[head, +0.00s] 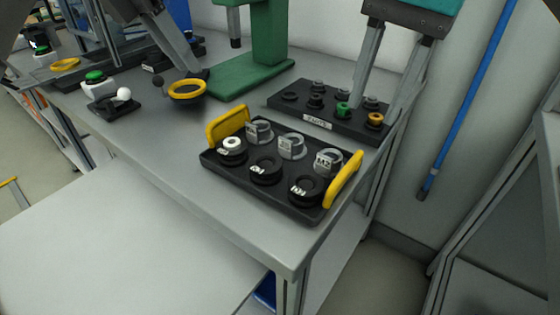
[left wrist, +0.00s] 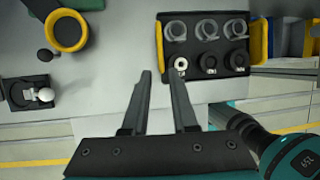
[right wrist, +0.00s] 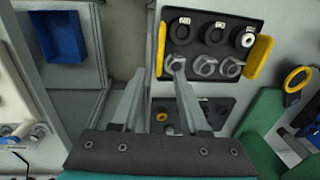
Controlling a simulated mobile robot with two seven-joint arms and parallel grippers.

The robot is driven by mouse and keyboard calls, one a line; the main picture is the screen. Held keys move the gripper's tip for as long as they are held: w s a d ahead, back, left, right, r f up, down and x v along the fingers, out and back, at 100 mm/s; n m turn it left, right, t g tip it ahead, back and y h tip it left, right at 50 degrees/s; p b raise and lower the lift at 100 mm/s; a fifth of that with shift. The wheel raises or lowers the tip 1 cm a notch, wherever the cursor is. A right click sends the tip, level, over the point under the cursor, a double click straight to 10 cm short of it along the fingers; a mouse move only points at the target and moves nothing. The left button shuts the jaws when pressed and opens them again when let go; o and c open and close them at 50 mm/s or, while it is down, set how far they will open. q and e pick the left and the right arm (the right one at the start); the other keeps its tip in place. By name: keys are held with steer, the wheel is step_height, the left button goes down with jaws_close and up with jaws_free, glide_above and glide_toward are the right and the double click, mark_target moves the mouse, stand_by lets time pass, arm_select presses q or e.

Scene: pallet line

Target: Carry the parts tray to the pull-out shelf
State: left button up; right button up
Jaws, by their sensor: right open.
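The parts tray (head: 275,198) is black with a yellow handle at each end. It lies flat on the grey bench near its front right corner and holds several grey and black ring parts. My right gripper (head: 375,105) is open and empty, above the rear block behind the tray. The tray also shows ahead of its fingers in the right wrist view (right wrist: 212,48). My left gripper (head: 190,73) is near a yellow ring, left of the tray. Its fingers look apart and empty in the left wrist view (left wrist: 156,75). A lower light grey panel (head: 100,245) in front of the bench may be the pull-out shelf.
A black block (head: 285,105) with several small parts stands behind the tray. A green press stand (head: 265,45) is at the back. A yellow ring (head: 187,90) and a black box with a white knob (head: 115,106) lie left. The bench front between box and tray is clear.

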mark_target(226, 117)
arm_select(q)
steer(key=x, duration=1.5)
steer(key=shift+f, duration=0.1)
arm_select(e)
steer(key=f, duration=0.5)
steer(key=a+f, duration=0.1)
steer(key=f, duration=0.4)
steer(key=w+f, duration=0.1)
steer(key=f, duration=0.4)
steer(key=shift+a+f, duration=0.1)
steer(key=shift+a, duration=0.15)
arm_select(q)
steer(key=shift+c, duration=0.3)
arm_select(e)
steer(key=shift+c, duration=0.2)
arm_select(q)
steer(key=c, duration=0.3)
arm_select(e)
steer(key=c, duration=0.3)
arm_select(q)
jaws_close()
arm_select(e)
jaws_close()
steer(key=shift+w, duration=0.1)
